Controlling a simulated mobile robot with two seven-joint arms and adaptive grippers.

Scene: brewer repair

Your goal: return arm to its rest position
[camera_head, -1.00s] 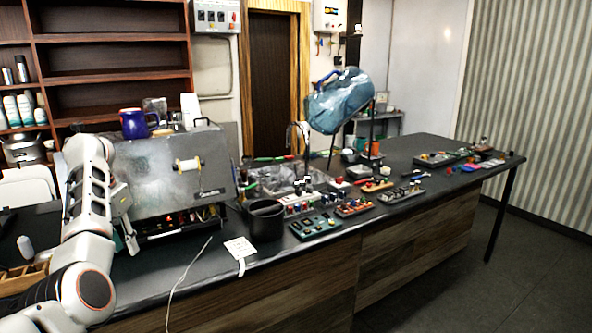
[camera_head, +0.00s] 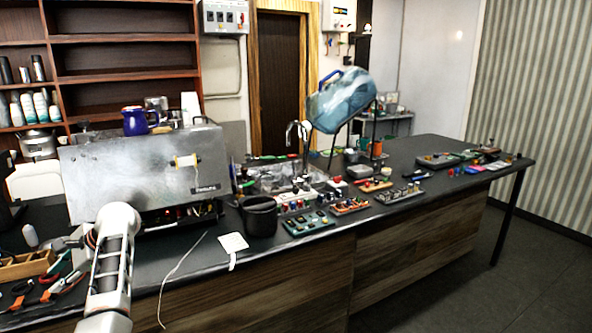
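My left arm (camera_head: 113,255) rises from the bottom left edge, in front of the silver brewer (camera_head: 135,170). My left gripper (camera_head: 72,242) shows only in part, small and half behind the arm, over the dark bench left of the brewer. Its fingers are too unclear to tell whether they are open or shut. I see nothing in it. My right gripper is out of view.
A wooden tool tray (camera_head: 25,265) with pliers (camera_head: 55,285) lies beside my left arm. A blue mug (camera_head: 136,121) stands on the brewer. A black bin (camera_head: 259,217) and several boards (camera_head: 308,223) sit on the bench (camera_head: 425,150) to the right.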

